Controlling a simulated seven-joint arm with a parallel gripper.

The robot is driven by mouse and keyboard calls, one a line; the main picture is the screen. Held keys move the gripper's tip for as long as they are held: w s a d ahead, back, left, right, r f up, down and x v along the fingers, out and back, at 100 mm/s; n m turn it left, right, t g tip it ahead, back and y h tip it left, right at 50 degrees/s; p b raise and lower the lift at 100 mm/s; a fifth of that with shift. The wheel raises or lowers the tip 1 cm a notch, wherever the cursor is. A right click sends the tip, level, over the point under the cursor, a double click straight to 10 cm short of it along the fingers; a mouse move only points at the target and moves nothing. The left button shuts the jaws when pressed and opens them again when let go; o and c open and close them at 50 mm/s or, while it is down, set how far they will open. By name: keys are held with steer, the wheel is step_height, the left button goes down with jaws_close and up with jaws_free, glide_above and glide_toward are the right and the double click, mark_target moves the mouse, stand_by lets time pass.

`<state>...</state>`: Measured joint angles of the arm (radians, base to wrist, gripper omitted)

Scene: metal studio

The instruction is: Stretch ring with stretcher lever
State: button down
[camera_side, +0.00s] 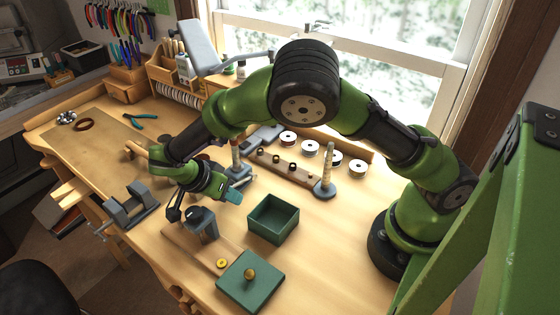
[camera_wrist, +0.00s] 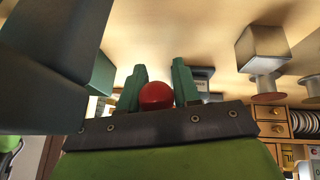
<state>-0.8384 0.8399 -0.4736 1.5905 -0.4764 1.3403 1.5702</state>
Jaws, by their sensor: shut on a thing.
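My gripper (camera_wrist: 157,90) has its two green fingers on either side of a red ball knob (camera_wrist: 156,97) in the wrist view and is shut on it. The knob looks like the end of the stretcher lever; the lever's shaft is hidden. In the side view my gripper (camera_side: 232,196) is low over the bench, left of the open green box, and the red knob does not show. A post on a grey base (camera_side: 238,172) stands just behind my gripper; I cannot tell whether it is the stretcher. The ring being stretched cannot be made out.
An open green box (camera_side: 274,216) stands right of my gripper, with its knobbed green lid (camera_side: 250,281) in front. A grey block-like tool (camera_side: 201,224) is close in front. A tapered post (camera_side: 325,172) and a wooden ring strip (camera_side: 287,166) stand behind.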

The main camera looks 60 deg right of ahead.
steer(key=shift+f, duration=0.2)
stand_by(0.3)
steer(key=c, duration=1)
jaws_free()
steer(key=shift+o, duration=0.2)
steer(key=v, duration=1.7)
steer(key=shift+f, duration=0.1)
steer(key=shift+c, duration=0.5)
